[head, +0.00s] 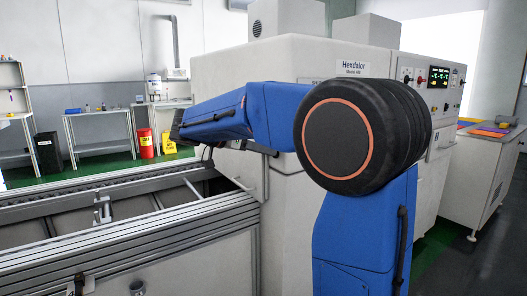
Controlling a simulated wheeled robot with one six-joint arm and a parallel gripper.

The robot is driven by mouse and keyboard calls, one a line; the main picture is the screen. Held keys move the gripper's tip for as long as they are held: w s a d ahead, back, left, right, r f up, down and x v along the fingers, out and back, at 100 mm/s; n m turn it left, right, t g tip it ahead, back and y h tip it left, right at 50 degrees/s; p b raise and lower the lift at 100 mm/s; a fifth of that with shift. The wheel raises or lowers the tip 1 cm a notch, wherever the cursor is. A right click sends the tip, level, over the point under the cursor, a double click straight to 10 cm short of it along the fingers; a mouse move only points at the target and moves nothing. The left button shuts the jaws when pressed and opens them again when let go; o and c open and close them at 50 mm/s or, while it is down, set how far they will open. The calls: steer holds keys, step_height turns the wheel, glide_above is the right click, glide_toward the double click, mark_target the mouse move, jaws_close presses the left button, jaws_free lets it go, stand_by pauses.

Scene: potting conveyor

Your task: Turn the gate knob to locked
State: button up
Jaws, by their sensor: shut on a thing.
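My blue arm reaches left across the front of the machine, and its dark far end is over the conveyor. The jaws of my gripper cannot be made out in the head view, nor can anything held in them. A black knob-like part (80,284) on a pale plate is at the bottom edge, on the conveyor's front side. A round dark knob (137,287) is to its right. I cannot tell which of these, if either, is the gate knob, nor read a locked mark.
The conveyor (150,247) with metal rails runs along the left. The large pale machine (225,75) stands behind my arm, with a control panel (430,82) at right. A red bin (146,143), a yellow sign (168,143) and shelves (100,112) are at the back.

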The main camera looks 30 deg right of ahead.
steer(key=shift+w+f+n+g+h, duration=0.3)
steer(key=shift+n+g+h, duration=0.45)
steer(key=shift+n, duration=1.25)
steer(key=shift+w+f+n+g+h, duration=0.25)
steer(key=shift+n+g, duration=0.85)
steer(key=shift+n, duration=0.9)
steer(key=shift+w+f+n+g+h, duration=0.25)
steer(key=shift+n+g+h, duration=0.55)
steer(key=shift+n, duration=1.2)
steer(key=shift+f+g, duration=0.1)
steer(key=shift+g, duration=0.15)
steer(key=o, duration=1)
steer(key=shift+o, duration=0.2)
